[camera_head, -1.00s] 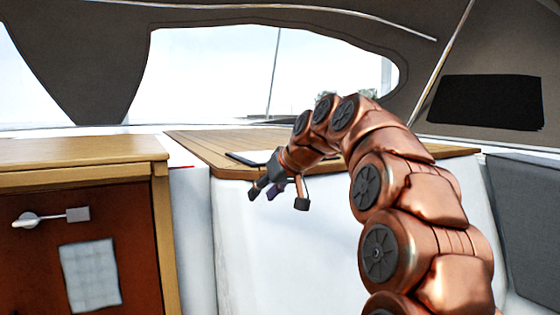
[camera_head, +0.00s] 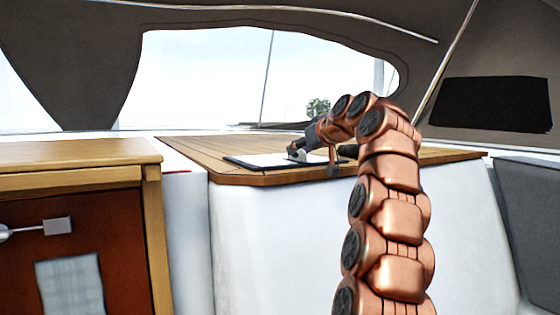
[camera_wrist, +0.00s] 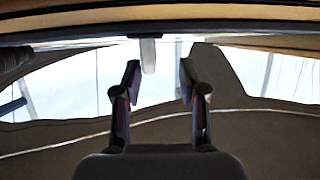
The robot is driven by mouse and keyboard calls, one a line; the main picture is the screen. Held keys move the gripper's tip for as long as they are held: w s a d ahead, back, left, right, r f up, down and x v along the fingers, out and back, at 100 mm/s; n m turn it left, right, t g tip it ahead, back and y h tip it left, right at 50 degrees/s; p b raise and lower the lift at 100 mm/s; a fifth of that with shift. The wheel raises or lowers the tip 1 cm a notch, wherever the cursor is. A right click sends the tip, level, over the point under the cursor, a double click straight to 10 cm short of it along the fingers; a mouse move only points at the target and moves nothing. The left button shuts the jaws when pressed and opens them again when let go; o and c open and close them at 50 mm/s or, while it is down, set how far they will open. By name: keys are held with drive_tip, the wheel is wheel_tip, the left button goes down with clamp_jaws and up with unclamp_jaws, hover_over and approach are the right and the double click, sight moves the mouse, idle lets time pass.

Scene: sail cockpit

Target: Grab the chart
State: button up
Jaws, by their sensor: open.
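The chart (camera_head: 258,160) looks like a white sheet on a thin dark board, lying flat on the wooden top near its front edge. A small pale clip (camera_head: 297,155) stands at its right end. My gripper (camera_head: 314,156) is low over that right end, its fingers spread and empty. Part of the chart is hidden behind my gripper. The wrist view appears upside down; a dark strip, likely the board's edge (camera_wrist: 60,36), runs across its top. The pale clip (camera_wrist: 148,55) shows between the fingertips of my open gripper (camera_wrist: 158,75). Contact cannot be told.
The wooden top (camera_head: 190,150) sits on a white moulded base (camera_head: 280,225). A wooden cabinet (camera_head: 70,155) with a latch stands at the left. A grey seat or panel (camera_head: 530,190) is at the right. The canopy (camera_head: 75,60) arches overhead. The wooden top is clear left of the chart.

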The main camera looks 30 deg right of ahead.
sight(294, 161)
drive_tip(key=shift+w+d+f+h, duration=0.2)
drive_tip(key=shift+w+d+h, duration=0.1)
drive_tip(key=shift+w+d, duration=0.3)
drive_tip(key=p+x, duration=0.1)
drive_tip(key=x, duration=0.3)
drive_tip(key=shift+w+p, duration=0.2)
drive_tip(key=shift+p, duration=0.1)
clamp_jaws()
